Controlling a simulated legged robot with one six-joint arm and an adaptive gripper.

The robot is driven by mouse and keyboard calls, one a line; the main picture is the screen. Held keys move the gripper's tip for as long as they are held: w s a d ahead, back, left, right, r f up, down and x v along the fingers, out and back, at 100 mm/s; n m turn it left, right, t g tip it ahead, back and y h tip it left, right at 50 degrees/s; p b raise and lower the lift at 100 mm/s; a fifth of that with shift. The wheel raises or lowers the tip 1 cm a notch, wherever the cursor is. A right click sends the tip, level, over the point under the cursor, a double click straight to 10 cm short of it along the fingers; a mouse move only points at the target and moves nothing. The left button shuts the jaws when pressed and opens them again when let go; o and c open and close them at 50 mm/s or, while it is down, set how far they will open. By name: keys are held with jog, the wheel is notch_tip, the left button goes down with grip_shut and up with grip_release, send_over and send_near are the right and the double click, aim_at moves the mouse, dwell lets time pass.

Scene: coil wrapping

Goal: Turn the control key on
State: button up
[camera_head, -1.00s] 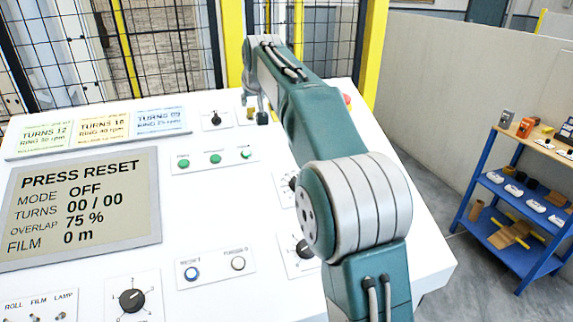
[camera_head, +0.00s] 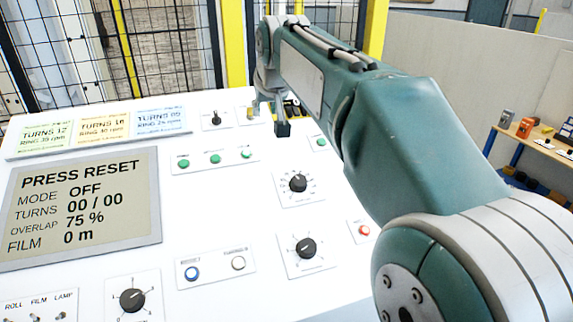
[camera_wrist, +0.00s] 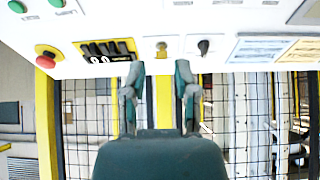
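The control key (camera_wrist: 161,50) is a small yellowish key switch on a pale plate at the panel's far edge. In the wrist view it lies ahead, in line with the gap between my fingers. In the head view its plate (camera_head: 249,114) is just left of my fingers and partly covered. My gripper (camera_wrist: 158,76) is open and empty, its two fingers apart. It also shows in the head view (camera_head: 269,118), close to the key plate. I see no clear contact with the key. The display (camera_head: 80,205) reads PRESS RESET, MODE OFF.
A black selector (camera_wrist: 203,46) sits beside the key. On its other side are a yellow-and-black plate (camera_wrist: 104,50) and a red emergency button (camera_wrist: 45,56). Green buttons (camera_head: 215,158) and black knobs (camera_head: 298,183) are nearer. A mesh fence (camera_head: 170,50) stands behind the panel.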

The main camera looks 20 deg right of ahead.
jog(key=s+f, duration=0.2)
jog(key=s, duration=0.4)
jog(key=s+f+g, duration=0.1)
jog(key=s+f, duration=0.2)
jog(key=s, duration=0.4)
jog(key=shift+s+f, duration=0.25)
jog(key=shift+f, duration=0.1)
jog(key=shift+s, duration=0.1)
jog(key=s+f+g, duration=0.1)
jog(key=s+f, duration=1.2)
jog(key=s, duration=0.3)
jog(key=shift+s+f+g, duration=0.25)
jog(key=shift+s+g, duration=0.05)
dwell(0.4)
